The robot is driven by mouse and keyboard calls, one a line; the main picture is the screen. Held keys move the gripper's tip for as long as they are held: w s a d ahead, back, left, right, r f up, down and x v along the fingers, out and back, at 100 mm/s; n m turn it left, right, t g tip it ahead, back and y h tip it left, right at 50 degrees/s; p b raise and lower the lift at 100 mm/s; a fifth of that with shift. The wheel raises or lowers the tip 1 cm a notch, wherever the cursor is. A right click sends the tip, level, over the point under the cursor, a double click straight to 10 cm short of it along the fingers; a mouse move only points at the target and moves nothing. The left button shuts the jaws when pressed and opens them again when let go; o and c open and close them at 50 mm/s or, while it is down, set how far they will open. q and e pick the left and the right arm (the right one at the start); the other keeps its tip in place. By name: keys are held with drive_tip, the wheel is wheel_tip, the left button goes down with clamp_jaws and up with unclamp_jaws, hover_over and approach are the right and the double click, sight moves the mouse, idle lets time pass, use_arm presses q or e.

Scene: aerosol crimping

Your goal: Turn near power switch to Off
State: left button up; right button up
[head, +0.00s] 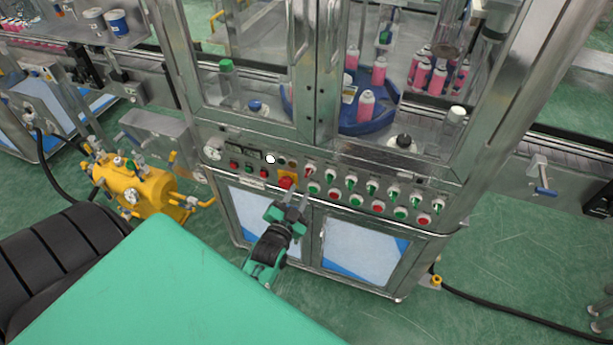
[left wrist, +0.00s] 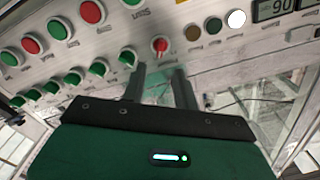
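A rotary switch with a red handle (head: 309,170) sits on the machine's sloped front panel, just right of a row of small round lamps. It also shows in the left wrist view as the red switch (left wrist: 159,46) beside the lamps, just beyond my fingertips. Its handle looks roughly vertical there; its label is too small to read. My left gripper (head: 294,194) is open and empty in front of the panel, below the switch. In the left wrist view the fingers of my left gripper (left wrist: 160,72) stand apart, with the switch beyond the gap and not between them. My right gripper is out of view.
A red emergency button (head: 286,182) on a yellow plate is close to my left fingertips. Several green-handled switches (head: 351,181) and red and green buttons (head: 363,206) line the panel to the right. A lit white lamp (head: 270,159) is to the left. A yellow tank (head: 140,188) stands at left.

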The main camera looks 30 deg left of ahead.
sight(308, 175)
use_arm(q)
drive_tip(key=p+x, duration=0.1)
drive_tip(key=x, duration=0.6)
clamp_jaws()
